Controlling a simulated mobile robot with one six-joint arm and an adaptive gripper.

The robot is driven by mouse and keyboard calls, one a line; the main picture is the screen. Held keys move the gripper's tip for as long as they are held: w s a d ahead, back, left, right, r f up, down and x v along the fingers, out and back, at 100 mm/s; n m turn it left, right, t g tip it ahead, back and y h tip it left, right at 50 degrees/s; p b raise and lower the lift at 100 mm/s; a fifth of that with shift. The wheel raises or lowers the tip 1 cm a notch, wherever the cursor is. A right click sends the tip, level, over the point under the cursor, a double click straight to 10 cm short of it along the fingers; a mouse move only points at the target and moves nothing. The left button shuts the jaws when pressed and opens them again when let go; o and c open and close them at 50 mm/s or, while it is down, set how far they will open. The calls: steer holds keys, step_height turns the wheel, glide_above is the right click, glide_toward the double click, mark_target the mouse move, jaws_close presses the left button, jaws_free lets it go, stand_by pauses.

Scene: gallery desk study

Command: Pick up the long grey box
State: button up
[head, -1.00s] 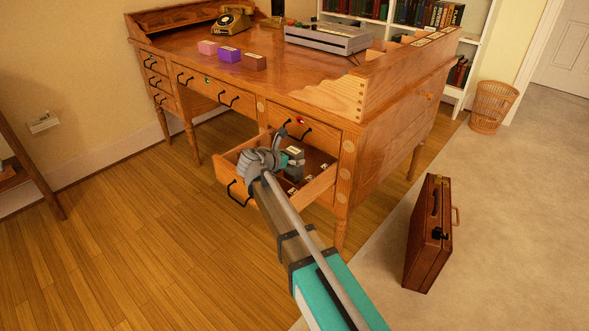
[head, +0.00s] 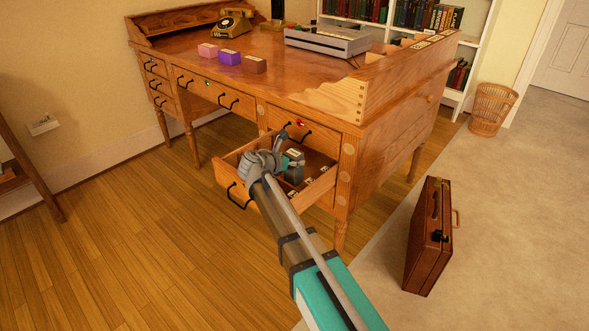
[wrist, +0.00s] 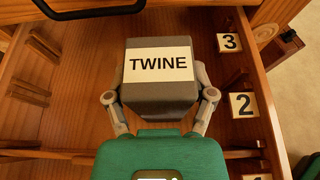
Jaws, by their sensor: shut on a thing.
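A grey box (wrist: 160,97) with a white label reading TWINE fills the middle of the wrist view. My gripper (wrist: 162,94) is shut on it, with one finger against each side. In the head view the grey box (head: 296,166) is at the open drawer (head: 321,187), in front of my gripper (head: 287,165). Its underside is hidden, so I cannot tell whether it touches the drawer floor. Its full length does not show.
Number tags 3 (wrist: 229,42) and 2 (wrist: 243,104) lie along the drawer's right side. Wooden slats (wrist: 30,95) stand at its left. Pink, purple and brown blocks sit on the desk top (head: 270,75). A briefcase (head: 428,238) stands on the floor at right.

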steer(key=shift+c, duration=1.1)
steer(key=shift+r, duration=0.1)
step_height(320, 180, up, 10)
steer(key=p, duration=1)
